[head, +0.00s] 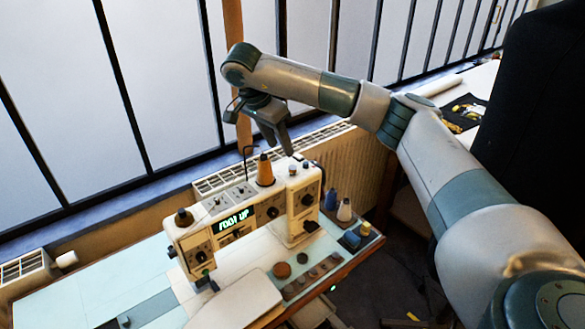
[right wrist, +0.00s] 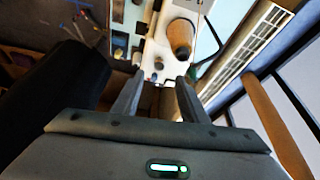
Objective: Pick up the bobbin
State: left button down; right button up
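An orange-brown thread cone (head: 265,170), the clearest bobbin-like thing, stands upright on top of the white sewing machine (head: 228,212). It also shows in the right wrist view (right wrist: 181,38), beyond the fingertips. A blue spool (head: 330,199) and a pale spool (head: 344,210) stand beside the machine's right end; I cannot tell which one the task calls the bobbin. My right gripper (head: 266,128) is above and behind the machine, pointing down. In the right wrist view its fingers (right wrist: 158,98) are apart with nothing between them. My left gripper is not in view.
A thin dark wire guide (head: 246,160) rises next to the cone. A radiator (head: 345,155) and large windows are behind the table. Small round pieces (head: 282,270) lie in front of the machine. The pale tabletop (head: 95,275) at left is mostly clear.

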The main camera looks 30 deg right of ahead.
aim_at(290, 169)
jog(key=shift+p+x, duration=0.55)
jog(key=shift+x, duration=1.5)
jog(key=shift+d, duration=0.1)
jog(key=shift+p+x, duration=0.95)
jog(key=shift+p, duration=0.1)
jog(key=p+x, duration=0.1)
jog(key=x, duration=0.1)
jog(key=shift+d+f, duration=0.25)
jog(key=shift+d, duration=0.05)
jog(key=shift+d+f, duration=0.1)
jog(key=shift+f, duration=0.2)
jog(key=shift+c, duration=0.6)
